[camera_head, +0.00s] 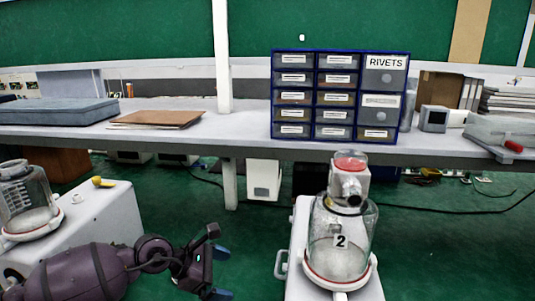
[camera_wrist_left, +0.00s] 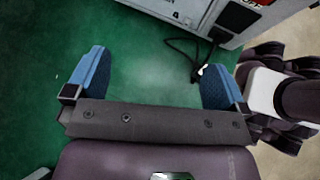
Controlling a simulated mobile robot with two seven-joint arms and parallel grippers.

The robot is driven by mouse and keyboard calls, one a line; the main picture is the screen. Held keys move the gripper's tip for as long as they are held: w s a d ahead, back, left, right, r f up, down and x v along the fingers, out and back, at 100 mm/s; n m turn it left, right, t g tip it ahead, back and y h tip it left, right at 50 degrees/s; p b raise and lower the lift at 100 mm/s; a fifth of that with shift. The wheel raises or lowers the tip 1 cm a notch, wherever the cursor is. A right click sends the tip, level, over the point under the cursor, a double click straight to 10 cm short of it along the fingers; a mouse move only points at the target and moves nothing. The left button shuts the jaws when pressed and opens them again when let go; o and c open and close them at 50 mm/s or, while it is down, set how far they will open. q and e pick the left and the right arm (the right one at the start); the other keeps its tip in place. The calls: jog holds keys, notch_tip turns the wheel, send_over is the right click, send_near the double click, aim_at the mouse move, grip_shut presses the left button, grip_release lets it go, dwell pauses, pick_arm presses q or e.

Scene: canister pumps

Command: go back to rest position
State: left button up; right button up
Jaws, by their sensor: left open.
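My left gripper (camera_head: 219,273) reaches in from the left in the head view, low over the green floor between the two white pump units. Its blue fingertips stand wide apart with nothing between them, and it also shows open and empty in the left wrist view (camera_wrist_left: 150,85). A canister marked 2 (camera_head: 338,245) with a red-topped pump head (camera_head: 349,178) stands upright on the right white unit, apart from the gripper. Another clear canister (camera_head: 24,203) stands on the left white unit. My right gripper is not in view.
A small yellow item (camera_head: 103,182) lies on the left unit (camera_head: 105,220). Behind, a long grey bench (camera_head: 235,130) carries a blue drawer cabinet (camera_head: 340,95), a blue-grey case (camera_head: 55,113) and a brown folder (camera_head: 158,119). Cables lie on the floor under the bench.

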pick_arm(q)
jog(key=d+r+n+t+h, duration=0.45)
jog(key=r+n+h, duration=0.25)
jog(key=n, duration=0.6)
jog(key=s+a+f+n+t+y, duration=0.35)
jog(key=a+f+n+y, duration=0.4)
jog(key=n, duration=0.85)
jog(key=s+a+f+n+t+y, duration=0.35)
jog(key=a+f+n+y, duration=0.35)
jog(key=n, duration=1)
jog(key=s+a+f+n+g+y, duration=0.1)
jog(key=s+a+f+n, duration=0.2)
jog(key=s+f, duration=0.4)
jog(key=s+a+f+n+g+y, duration=0.1)
jog(key=s+a+f+n+g, duration=0.1)
jog(key=s+f, duration=0.4)
jog(key=s+a+n, duration=0.1)
jog(key=s+a, duration=0.1)
jog(key=s, duration=0.3)
jog(key=shift+a+f+y, duration=0.15)
jog(key=shift+f+y, duration=0.2)
